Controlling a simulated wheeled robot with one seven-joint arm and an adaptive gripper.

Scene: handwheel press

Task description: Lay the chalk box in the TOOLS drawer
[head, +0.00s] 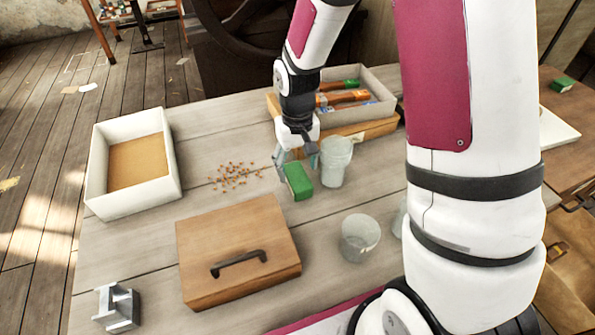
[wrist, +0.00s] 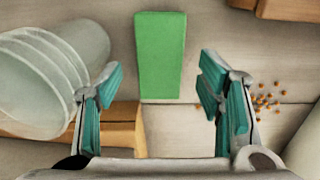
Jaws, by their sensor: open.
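A green box (head: 299,182), which I take to be the chalk box, stands on the plank table beside a glass jar. No lettering is readable on it. My gripper (head: 296,155) is just above it, fingers apart and empty. In the wrist view the green box (wrist: 160,55) shows between and beyond the open fingers (wrist: 161,85); I cannot tell whether they touch it.
A glass jar (head: 335,165) stands close right of the green box and looms in the wrist view (wrist: 45,80). Crumbs (head: 235,176) lie left. A lidded wooden box (head: 240,250), white tray (head: 132,165), metal block (head: 117,307) and glass (head: 359,238) share the table.

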